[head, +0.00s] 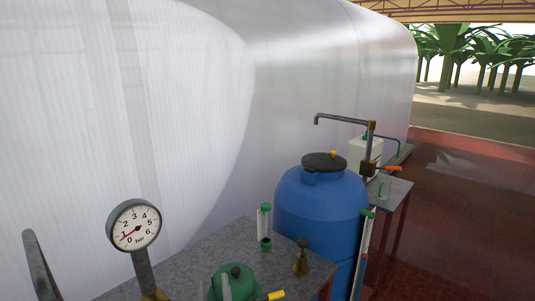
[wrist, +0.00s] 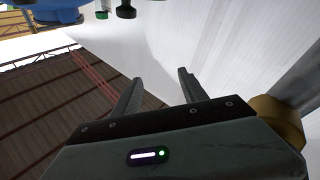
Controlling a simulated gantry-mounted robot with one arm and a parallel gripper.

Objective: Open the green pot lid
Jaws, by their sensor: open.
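A green pot (head: 215,291) stands at the near edge of the grey bench in the head view, cut off by the bottom of the picture. Its rounded green lid (head: 236,271) sits on top, with a small knob. A grey upright bar partly covers the pot's front. The pot cannot be made out in the wrist view. My gripper (wrist: 160,76) is open in the wrist view, with its two grey fingers apart and nothing between them. I cannot surely place my gripper in the head view.
A pressure gauge (head: 134,225) stands left of the pot. A green-capped bottle (head: 265,222) and a brass piece (head: 301,260) stand behind it. A large blue tank (head: 322,207) with a dark lid is at the right. A translucent white wall (head: 110,110) borders the bench's left side.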

